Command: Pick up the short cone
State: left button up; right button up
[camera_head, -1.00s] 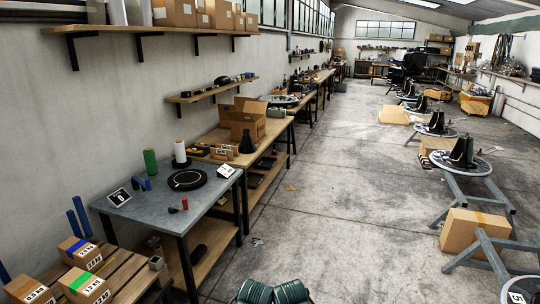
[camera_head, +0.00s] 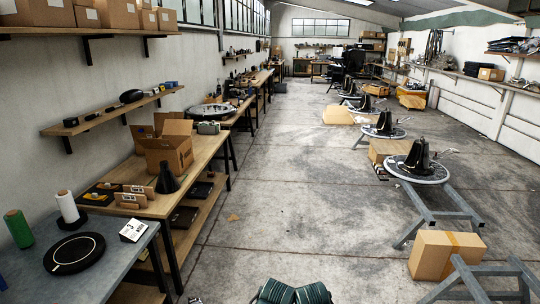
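A black cone (camera_head: 167,178) with a flared base stands upright on the wooden workbench (camera_head: 158,207) at the left, in front of an open cardboard box. A white spool (camera_head: 68,208) and a green spool (camera_head: 19,229), both slightly tapered, stand upright on the grey-topped table (camera_head: 115,268) at the lower left. Larger black cone-like pieces (camera_head: 417,158) stand on round discs at the right. I cannot tell which of these is the short cone. Neither of my grippers is in view.
The open cardboard box (camera_head: 169,150) and small wooden holders (camera_head: 130,198) crowd the bench. A black round plate (camera_head: 74,253) and a white sign (camera_head: 133,230) lie on the grey table. Grey metal stands and a cardboard box (camera_head: 444,254) occupy the right. The concrete floor between is clear.

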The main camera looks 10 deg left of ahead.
aim_at(167, 182)
jog(key=i+u, duration=0.15)
jog(key=i, duration=0.45)
jog(key=i+u, duration=0.1)
jog(key=i, duration=0.55)
jog(key=i+l+u, duration=0.15)
jog(key=i, duration=0.45)
jog(key=i+u, duration=0.3)
jog(key=i, duration=0.25)
jog(key=i+l+u, duration=0.1)
jog(key=i+u, duration=0.2)
jog(key=i, duration=0.2)
jog(key=i+l+u, duration=0.25)
jog(key=i, duration=0.25)
